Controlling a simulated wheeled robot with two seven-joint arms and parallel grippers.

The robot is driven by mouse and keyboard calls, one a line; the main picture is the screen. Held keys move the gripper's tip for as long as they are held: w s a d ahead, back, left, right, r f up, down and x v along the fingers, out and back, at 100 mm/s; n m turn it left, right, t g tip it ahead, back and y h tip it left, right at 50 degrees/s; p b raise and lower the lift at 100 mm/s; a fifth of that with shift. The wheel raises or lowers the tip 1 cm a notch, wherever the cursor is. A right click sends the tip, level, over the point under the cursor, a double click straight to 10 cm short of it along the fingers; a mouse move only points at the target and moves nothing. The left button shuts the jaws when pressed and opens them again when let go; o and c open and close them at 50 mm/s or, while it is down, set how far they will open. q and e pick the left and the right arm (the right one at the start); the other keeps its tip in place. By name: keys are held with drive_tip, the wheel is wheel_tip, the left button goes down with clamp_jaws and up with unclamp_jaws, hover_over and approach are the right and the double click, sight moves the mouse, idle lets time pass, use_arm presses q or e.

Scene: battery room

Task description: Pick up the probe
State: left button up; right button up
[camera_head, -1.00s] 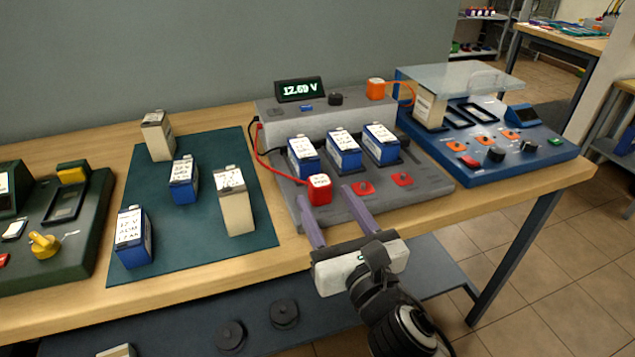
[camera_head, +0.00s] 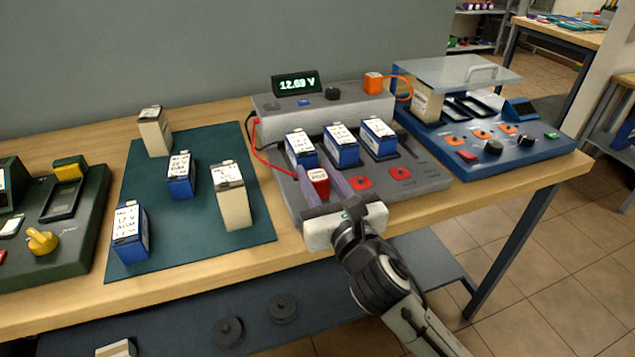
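The probe is a red block (camera_head: 318,183) with a pale label on top and a red cable running from the grey tester. It sits at the front left of the tester's base. My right gripper (camera_head: 321,181) reaches in from the front, with one purple finger on each side of the probe. The fingers look closed on its sides, and their tips are partly hidden by the block. The probe still appears to rest on the base. My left gripper is not in view.
The grey tester (camera_head: 430,180) holds several blue batteries just behind the probe, and its display reads 12.69 V. A teal mat (camera_head: 200,238) with batteries lies to the left. A blue station (camera_head: 530,150) with a clear cover stands to the right.

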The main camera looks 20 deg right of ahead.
drive_tip(key=c, duration=0.4)
